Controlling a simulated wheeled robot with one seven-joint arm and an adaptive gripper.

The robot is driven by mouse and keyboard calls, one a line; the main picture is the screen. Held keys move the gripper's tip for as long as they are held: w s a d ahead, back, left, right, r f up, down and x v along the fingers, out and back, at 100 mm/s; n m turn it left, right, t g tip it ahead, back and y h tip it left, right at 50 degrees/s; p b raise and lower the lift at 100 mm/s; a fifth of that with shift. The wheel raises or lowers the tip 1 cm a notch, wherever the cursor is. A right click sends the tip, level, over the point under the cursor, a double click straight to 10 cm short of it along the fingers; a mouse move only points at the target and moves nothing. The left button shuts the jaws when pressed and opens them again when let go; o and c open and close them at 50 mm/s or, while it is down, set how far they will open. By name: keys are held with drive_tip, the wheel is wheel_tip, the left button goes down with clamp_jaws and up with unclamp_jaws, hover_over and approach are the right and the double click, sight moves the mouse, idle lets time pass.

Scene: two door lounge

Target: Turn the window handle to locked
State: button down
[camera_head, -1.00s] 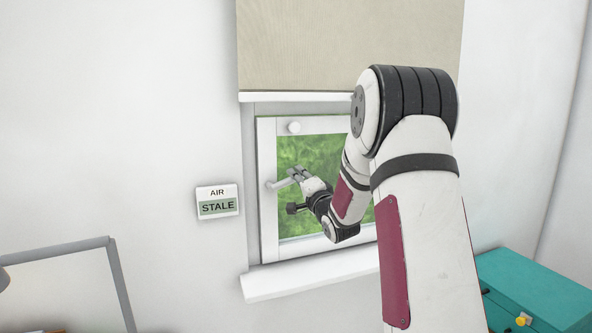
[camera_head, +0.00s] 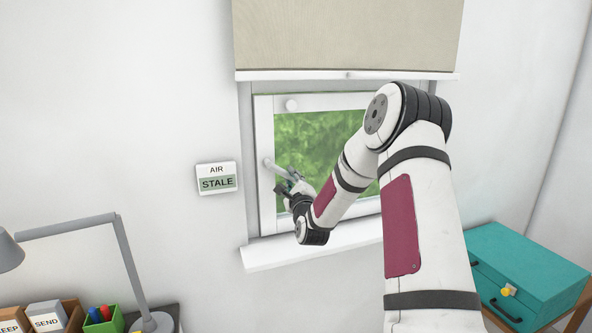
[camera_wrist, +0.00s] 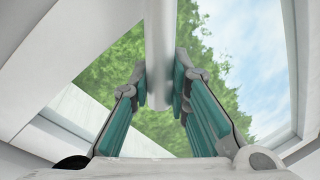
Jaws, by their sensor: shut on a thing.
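The window (camera_head: 264,130) has a white frame, and green foliage shows through its glass. Its pale grey handle (camera_head: 276,168) is on the left side of the frame and slants down to the right from its pivot. My gripper (camera_head: 287,185) is at the handle's free end, with my arm reaching in from the right. In the wrist view, the handle (camera_wrist: 159,40) runs down between the two teal-padded fingers of my gripper (camera_wrist: 163,85), which are shut on it near its end. My arm covers the right part of the window.
An AIR sign (camera_head: 217,178) reading STALE hangs left of the window. A beige blind (camera_head: 345,35) hangs above, and a white sill (camera_head: 310,248) juts out below. A grey lamp (camera_head: 125,260) stands lower left. A teal drawer box (camera_head: 530,270) stands lower right.

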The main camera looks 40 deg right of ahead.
drive_tip(key=a+f+m, duration=0.1)
drive_tip(key=m, duration=0.1)
drive_tip(key=a+m+p, duration=0.1)
drive_tip(key=m, duration=0.1)
drive_tip(key=a+f+m+g+p, duration=0.1)
drive_tip(key=m, duration=0.1)
drive_tip(key=shift+w+f+h, duration=0.3)
drive_tip(key=shift+w, duration=0.05)
drive_tip(key=m, duration=0.1)
drive_tip(key=a+m+p, duration=0.1)
drive_tip(key=a+m+g+p, duration=0.1)
drive_tip(key=m, duration=0.1)
drive_tip(key=shift+w+a+f, duration=0.2)
drive_tip(key=shift+w+f, duration=0.15)
drive_tip(key=shift+f, duration=0.05)
drive_tip(key=shift+w+a+m+p, duration=0.25)
drive_tip(key=shift+a+m+p, duration=0.3)
drive_tip(key=shift+m, duration=0.35)
drive_tip(key=shift+a, duration=0.1)
drive_tip(key=c, duration=1.5)
unclamp_jaws()
drive_tip(key=shift+s, duration=0.1)
